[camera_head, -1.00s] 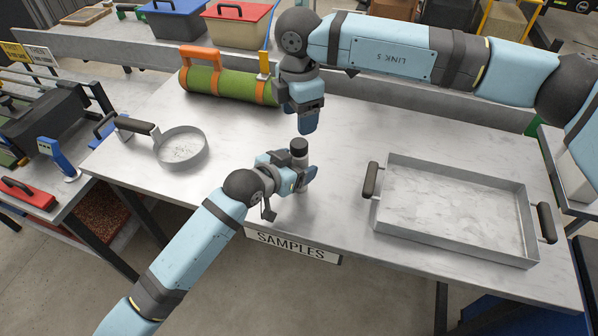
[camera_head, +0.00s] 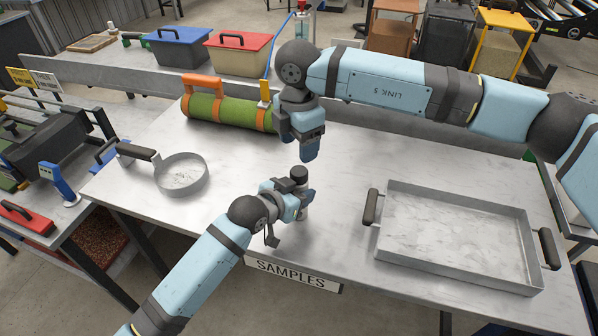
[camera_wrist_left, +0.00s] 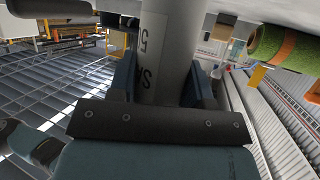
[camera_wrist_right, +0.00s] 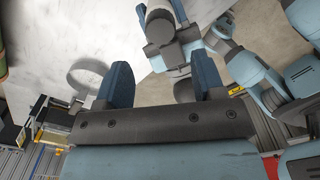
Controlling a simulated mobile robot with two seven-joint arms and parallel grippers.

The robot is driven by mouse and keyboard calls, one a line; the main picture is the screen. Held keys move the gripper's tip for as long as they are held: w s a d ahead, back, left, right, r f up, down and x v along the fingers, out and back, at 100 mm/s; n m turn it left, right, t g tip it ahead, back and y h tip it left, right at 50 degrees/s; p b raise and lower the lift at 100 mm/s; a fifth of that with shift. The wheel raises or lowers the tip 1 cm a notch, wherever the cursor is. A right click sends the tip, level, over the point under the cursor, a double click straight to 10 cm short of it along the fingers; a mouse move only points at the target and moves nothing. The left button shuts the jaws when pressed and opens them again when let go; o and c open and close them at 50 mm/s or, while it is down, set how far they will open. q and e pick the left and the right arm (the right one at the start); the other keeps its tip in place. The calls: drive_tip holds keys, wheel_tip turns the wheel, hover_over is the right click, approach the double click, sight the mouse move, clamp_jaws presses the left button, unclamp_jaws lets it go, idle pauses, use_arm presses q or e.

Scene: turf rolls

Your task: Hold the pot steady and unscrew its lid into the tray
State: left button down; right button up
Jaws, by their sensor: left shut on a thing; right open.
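The pot is a grey cylinder with a printed label, close up in the left wrist view (camera_wrist_left: 168,50). Its dark round lid (camera_head: 299,173) sits on top of the upright pot. My left gripper (camera_head: 298,194) is shut around the pot's body, below the lid, and hides most of it. I cannot tell whether the pot's base touches the table. My right gripper (camera_head: 309,153) is open and empty, fingers pointing down, a little above and behind the lid. The lid lies beyond its fingers in the right wrist view (camera_wrist_right: 160,28). The shallow metal tray (camera_head: 455,272) stands empty at the right.
A round pan (camera_head: 181,176) with a dark handle lies at the left of the table (camera_head: 240,160). A green turf roll (camera_head: 222,110) with orange straps lies at the back. A SAMPLES sign (camera_head: 292,274) hangs on the front edge. The table between pot and tray is clear.

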sight(299, 171)
drive_tip(key=shift+n, duration=1.1)
drive_tip(key=shift+f+n, duration=0.1)
drive_tip(key=shift+n, duration=0.2)
drive_tip(key=shift+f, duration=3.9)
drive_tip(key=c, duration=0.9)
drive_tip(key=o, duration=1)
